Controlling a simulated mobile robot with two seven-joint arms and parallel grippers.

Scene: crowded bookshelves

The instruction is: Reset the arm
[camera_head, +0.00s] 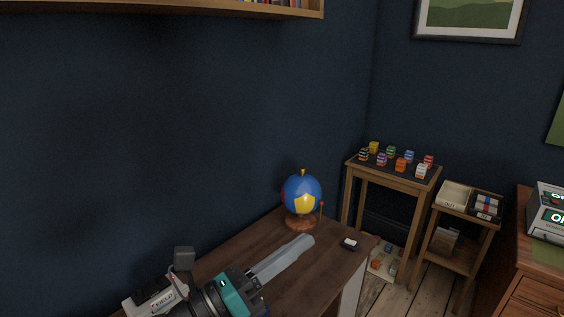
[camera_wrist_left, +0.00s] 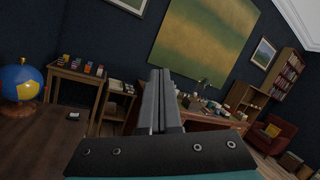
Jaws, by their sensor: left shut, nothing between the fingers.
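My left arm comes in at the bottom of the head view, and its gripper (camera_head: 308,241) reaches out over the brown desk (camera_head: 322,274). The grey fingers lie together with nothing between them. In the left wrist view the same gripper (camera_wrist_left: 159,74) points up the middle, its two fingers side by side and shut. It touches no object that I can see. My right gripper is not in either view.
A blue and yellow globe (camera_head: 302,194) stands on the desk just beyond the fingers. A small black and white item (camera_head: 350,244) lies near the desk's right edge. A side table (camera_head: 390,172) holds several colored blocks. A wall shelf (camera_head: 200,10) hangs overhead.

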